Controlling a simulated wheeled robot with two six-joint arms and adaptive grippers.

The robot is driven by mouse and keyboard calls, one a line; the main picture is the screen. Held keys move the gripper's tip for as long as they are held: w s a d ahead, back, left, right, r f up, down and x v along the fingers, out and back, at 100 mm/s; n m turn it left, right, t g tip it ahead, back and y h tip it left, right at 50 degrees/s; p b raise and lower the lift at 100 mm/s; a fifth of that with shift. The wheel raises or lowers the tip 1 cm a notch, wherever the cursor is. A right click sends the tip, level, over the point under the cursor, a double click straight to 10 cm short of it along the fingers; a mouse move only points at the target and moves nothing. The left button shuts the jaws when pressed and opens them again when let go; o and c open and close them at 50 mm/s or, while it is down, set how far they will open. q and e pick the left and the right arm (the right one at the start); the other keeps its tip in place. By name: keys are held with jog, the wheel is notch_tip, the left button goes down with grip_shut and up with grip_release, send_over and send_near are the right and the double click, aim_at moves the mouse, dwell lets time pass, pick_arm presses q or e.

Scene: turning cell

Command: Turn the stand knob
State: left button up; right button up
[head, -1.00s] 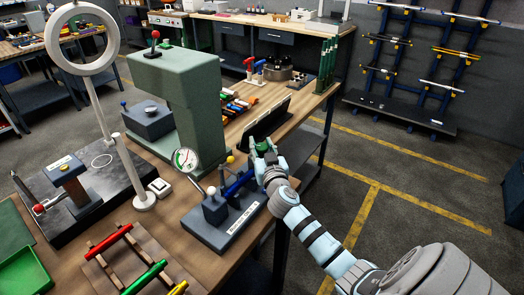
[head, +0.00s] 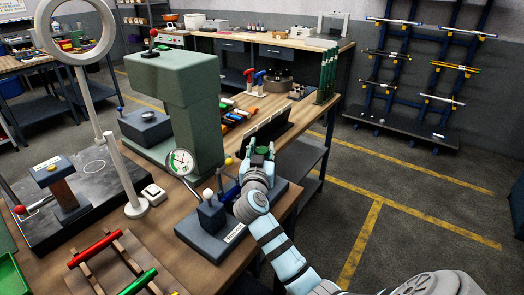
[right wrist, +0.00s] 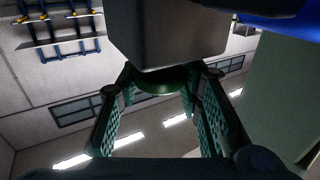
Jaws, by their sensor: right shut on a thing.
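The stand (head: 222,237) is a dark slab with a grey block, a white-tipped lever (head: 208,195), a blue cylinder and a round dial gauge (head: 180,162), near the bench's front right edge. My right gripper (head: 260,153) is over the stand's right end, coming in from the lower right. In the right wrist view its two teal-padded fingers (right wrist: 160,95) close around a round green disc (right wrist: 160,82), apparently the stand knob, just below a grey block (right wrist: 165,32). The disc's contact with the pads is partly hidden. My left gripper is out of view.
A tall green press (head: 180,105) stands left of and behind the gripper. A dark tilted panel (head: 268,130) is close behind it. A magnifier ring on a post (head: 75,30) stands at left. Red and green rods (head: 138,281) lie on a rack in front. The floor at right is clear.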

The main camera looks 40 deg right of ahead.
jog(key=shift+f, duration=0.15)
jog(key=o, duration=1.1)
jog(key=v, duration=1.2)
jog(key=shift+d, duration=0.1)
